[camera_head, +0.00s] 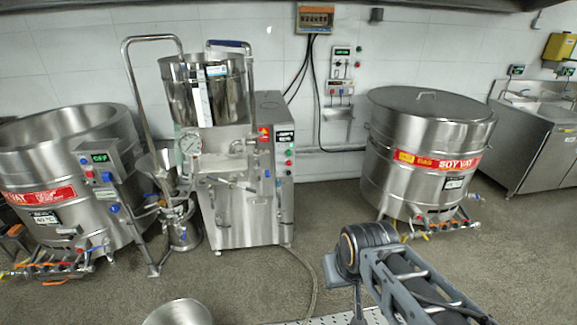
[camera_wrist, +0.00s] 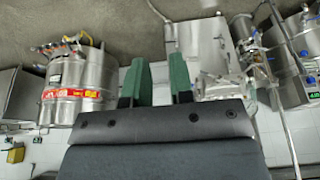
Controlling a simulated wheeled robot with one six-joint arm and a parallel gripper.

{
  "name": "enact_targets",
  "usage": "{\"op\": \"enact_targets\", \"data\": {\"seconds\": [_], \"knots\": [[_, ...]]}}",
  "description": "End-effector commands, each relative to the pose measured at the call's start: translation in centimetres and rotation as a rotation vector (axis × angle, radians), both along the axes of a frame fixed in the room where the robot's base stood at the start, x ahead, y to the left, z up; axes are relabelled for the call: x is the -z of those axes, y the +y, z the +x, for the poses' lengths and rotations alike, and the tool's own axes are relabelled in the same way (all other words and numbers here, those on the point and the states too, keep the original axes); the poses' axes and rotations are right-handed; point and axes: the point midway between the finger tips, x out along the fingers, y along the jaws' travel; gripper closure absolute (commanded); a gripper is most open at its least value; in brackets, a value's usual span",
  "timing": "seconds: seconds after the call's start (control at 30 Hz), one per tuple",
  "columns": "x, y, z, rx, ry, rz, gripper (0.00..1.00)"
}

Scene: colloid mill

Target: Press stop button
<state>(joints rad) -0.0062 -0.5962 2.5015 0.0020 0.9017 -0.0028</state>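The colloid mill's steel cabinet (camera_head: 243,215) stands left of centre in the head view. Its right side carries a dark display (camera_head: 285,136) with a column of small green and red buttons below. A red button (camera_head: 288,163) shows low in this column; its label is too small to read, so I cannot tell which button is stop. In the wrist view, which is upside down, the mill cabinet (camera_wrist: 198,42) is beyond the fingers, and no button can be made out. My gripper (camera_wrist: 159,70) has two green fingers apart with nothing between them, well away from the mill.
A soy vat (camera_head: 425,150) stands right of the mill, and another vat (camera_head: 70,165) with its own control box (camera_head: 104,160) stands left. A bent steel pipe frame (camera_head: 133,100) rises beside the mill. A hose (camera_head: 312,270) lies on open floor in front.

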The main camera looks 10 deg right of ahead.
Motion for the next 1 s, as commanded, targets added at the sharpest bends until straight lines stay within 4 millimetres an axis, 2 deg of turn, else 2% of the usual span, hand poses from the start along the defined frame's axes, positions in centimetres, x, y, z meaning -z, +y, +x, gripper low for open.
{"op": "enact_targets", "data": {"seconds": [0.03,0.2,1.0], "knots": [[0.0,0.0,0.0,0.0,0.0,0.0,0.83],[0.0,0.0,0.0,0.0,0.0,0.0,1.0],[0.0,0.0,0.0,0.0,0.0,0.0,1.0]]}}
